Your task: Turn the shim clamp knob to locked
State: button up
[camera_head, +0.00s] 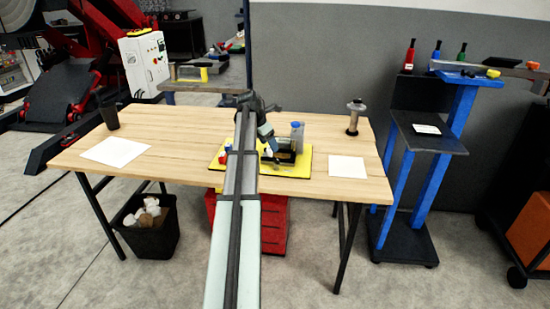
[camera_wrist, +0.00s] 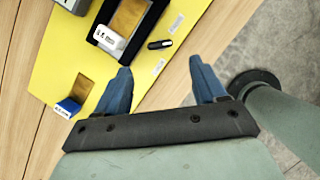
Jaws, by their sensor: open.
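A small black elongated piece with a pale end, which looks like the clamp knob (camera_wrist: 160,44), lies on the yellow board (camera_wrist: 48,62) beside a black frame. The frame (camera_wrist: 98,27) holds a brown plate and a white labelled block (camera_wrist: 107,40). I cannot read which marking the knob points to. My gripper (camera_wrist: 160,65) is open and empty, its blue fingers spread below the knob in the wrist view and apart from it. In the head view my gripper (camera_head: 268,143) is over the yellow board (camera_head: 300,170), and my arm hides part of the board.
A blue-and-white block with a brown plate (camera_wrist: 75,98) and a grey block (camera_wrist: 65,8) stand on the board. On the wooden table (camera_head: 205,137) are white sheets (camera_head: 116,151) (camera_head: 347,167), a black cup (camera_head: 110,117) and a capped cylinder (camera_head: 354,116). The tabletop left of the board is mostly clear.

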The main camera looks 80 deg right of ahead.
aim_at(276, 159)
jog(key=x, duration=0.9)
jog(key=shift+w, duration=0.1)
jog(key=c, duration=1.1)
